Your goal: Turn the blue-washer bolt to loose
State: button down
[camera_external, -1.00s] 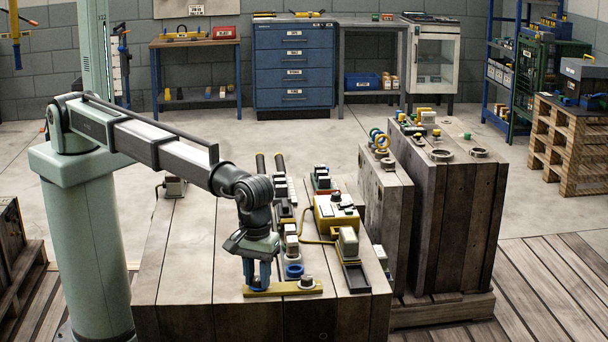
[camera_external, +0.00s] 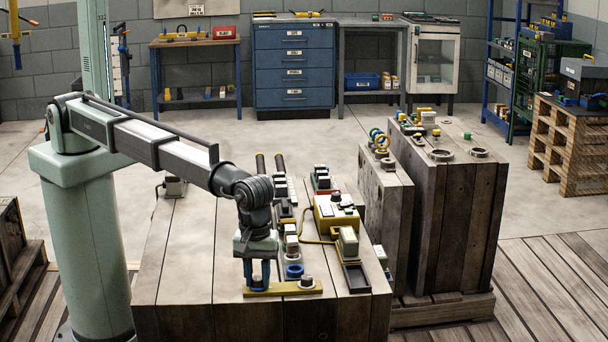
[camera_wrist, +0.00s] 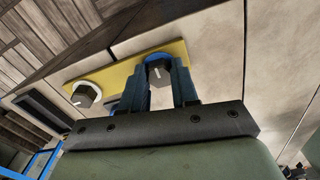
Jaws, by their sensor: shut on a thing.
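The blue-washer bolt (camera_wrist: 158,74) sits near one end of a yellow plate (camera_external: 283,289) at the front of the wooden block. It has a dark head with a pale mark, and blue shows around it in the wrist view. My gripper (camera_external: 257,283) points straight down over it, its two blue fingers shut on the head. In the external view the fingers mostly hide this bolt. A second bolt (camera_external: 306,281) with a pale washer stands at the plate's right end; it also shows in the wrist view (camera_wrist: 84,96), apart from the fingers.
A blue ring (camera_external: 294,271) lies just behind the plate, close to my gripper. A row of small blocks (camera_external: 291,238) runs back from it. A yellow box (camera_external: 335,215) with a cable stands farther right. The block top (camera_external: 187,260) left of my gripper is clear.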

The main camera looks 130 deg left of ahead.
aim_at(257, 278)
jog(key=c, duration=0.8)
grip_release()
jog(key=shift+c, duration=0.2)
notch_tip(257, 278, up, 14)
jog(key=shift+f, duration=0.15)
